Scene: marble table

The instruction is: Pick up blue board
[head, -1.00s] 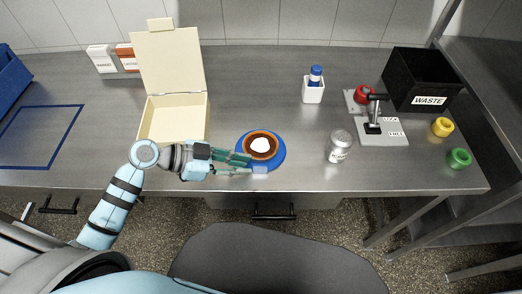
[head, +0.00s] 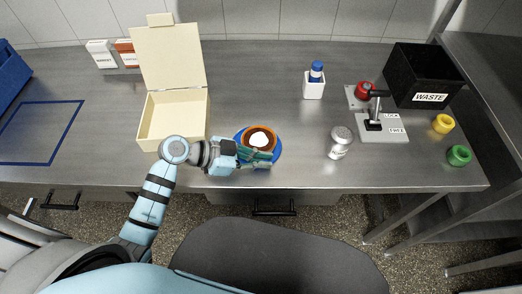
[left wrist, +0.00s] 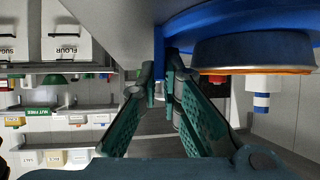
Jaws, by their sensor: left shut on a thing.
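The blue board (head: 278,146) is a round blue disc near the front edge of the table. A round brown pie-like item (head: 259,140) with an orange rim and white centre sits on it. My left gripper (head: 262,160) reaches in from the left at the board's front side. In the left wrist view my left gripper (left wrist: 165,85) is shut on a narrow blue part of the blue board (left wrist: 200,14). The pie's metal-looking side (left wrist: 252,50) shows beside the fingers. I cannot tell whether the board is off the table. My right gripper is out of view.
An open cream box (head: 172,115) stands behind my left arm. A silver can (head: 340,145), a lever device (head: 380,125), a white holder with a blue-capped bottle (head: 314,88) and a black waste bin (head: 425,80) stand to the right. A blue outlined square (head: 40,132) at left is empty.

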